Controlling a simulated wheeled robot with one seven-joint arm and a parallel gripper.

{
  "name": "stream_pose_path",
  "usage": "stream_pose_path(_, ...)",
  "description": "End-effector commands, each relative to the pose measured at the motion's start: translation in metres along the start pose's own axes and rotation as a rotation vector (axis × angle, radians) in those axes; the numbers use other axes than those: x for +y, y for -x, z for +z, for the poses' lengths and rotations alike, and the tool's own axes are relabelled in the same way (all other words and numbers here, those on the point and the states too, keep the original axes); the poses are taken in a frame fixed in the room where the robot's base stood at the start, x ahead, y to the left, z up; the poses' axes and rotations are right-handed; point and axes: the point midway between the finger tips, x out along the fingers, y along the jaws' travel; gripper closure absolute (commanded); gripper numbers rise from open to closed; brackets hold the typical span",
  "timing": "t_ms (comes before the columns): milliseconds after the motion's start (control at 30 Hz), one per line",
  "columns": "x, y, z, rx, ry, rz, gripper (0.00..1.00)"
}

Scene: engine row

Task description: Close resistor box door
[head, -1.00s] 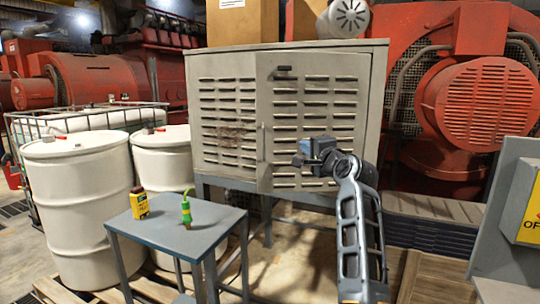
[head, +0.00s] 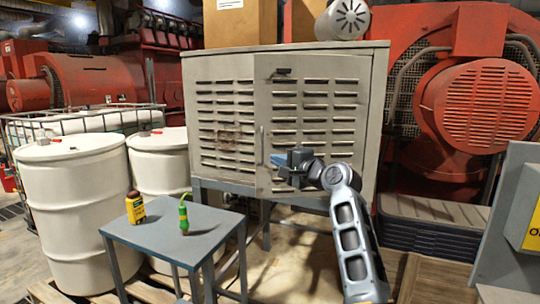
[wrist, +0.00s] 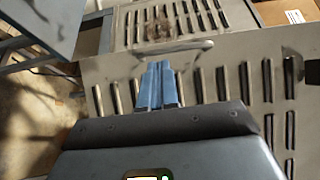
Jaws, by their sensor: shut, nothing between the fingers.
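The resistor box is a grey louvred cabinet (head: 219,70) on a stand in the middle of the head view. Its right-hand door (head: 318,92) stands slightly ajar, its left edge and lower corner jutting forward of the left panel. A thin vertical handle (head: 262,144) is near that edge; it also shows in the wrist view (wrist: 185,46). My gripper (head: 277,160) is in front of the lower left part of this door. In the wrist view its blue fingers (wrist: 160,84) are shut and empty, pointing towards the handle over the louvres. Whether they touch the door is unclear.
A small blue-grey table (head: 165,234) at the front left holds a yellow device (head: 135,209) and a green tool (head: 183,216). White drums (head: 75,195) stand behind it. A grey panel (head: 505,220) is at the far right. Open floor lies below the cabinet.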

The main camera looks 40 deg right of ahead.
Motion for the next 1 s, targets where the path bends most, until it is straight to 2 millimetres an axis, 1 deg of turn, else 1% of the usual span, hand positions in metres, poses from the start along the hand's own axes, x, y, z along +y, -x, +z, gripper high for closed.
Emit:
stream_pose_path(33, -0.003, -0.009, 0.0, 0.0, 0.0, 0.0, 1.0)
stream_pose_path(100, -0.002, -0.019, 0.0, 0.0, 0.0, 0.001, 1.0)
stream_pose_path(200, -0.001, -0.031, 0.0, 0.0, -0.001, 0.001, 1.0)
stream_pose_path(300, -0.001, -0.037, -0.001, 0.001, -0.001, 0.0, 1.0)
stream_pose_path(433, 0.0, -0.041, -0.001, 0.002, 0.0, 0.0, 1.0)
stream_pose_path(800, 0.0, -0.043, -0.001, 0.002, 0.0, 0.0, 1.0)
stream_pose_path(867, 0.0, -0.045, -0.002, 0.002, 0.0, 0.0, 1.0)
stream_pose_path(1000, 0.001, -0.059, -0.007, 0.001, -0.001, 0.0, 1.0)
